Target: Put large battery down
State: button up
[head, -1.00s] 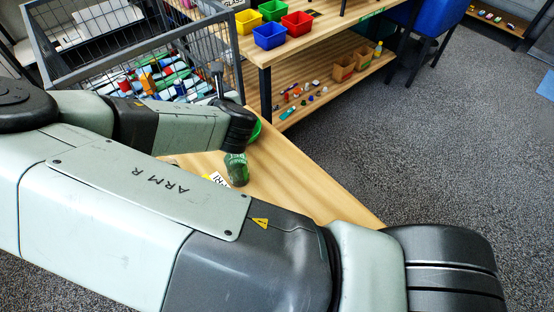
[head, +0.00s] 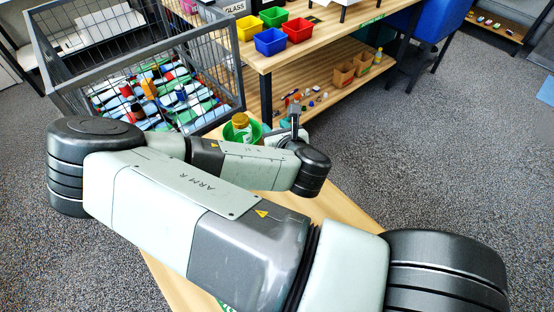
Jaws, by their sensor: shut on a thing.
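My gripper (head: 293,118) shows at the far end of my arm, over the right side of the wooden table (head: 337,203), beside a green tub. It is small in the picture and partly covered by my wrist. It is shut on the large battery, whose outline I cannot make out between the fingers. Whether the battery touches the table is hidden.
A green tub (head: 257,131) holds a bottle (head: 241,128) with a yellowish cap. A wire cage (head: 85,82) of bottles and cans stands behind left. Blue (head: 270,41), red (head: 297,29), green (head: 273,17) and yellow (head: 249,28) bins sit on the bench (head: 335,42).

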notch_tip(320, 180, down, 9)
jog(key=shift+r, duration=0.15)
dwell(0.4)
jog(key=o, duration=1.1)
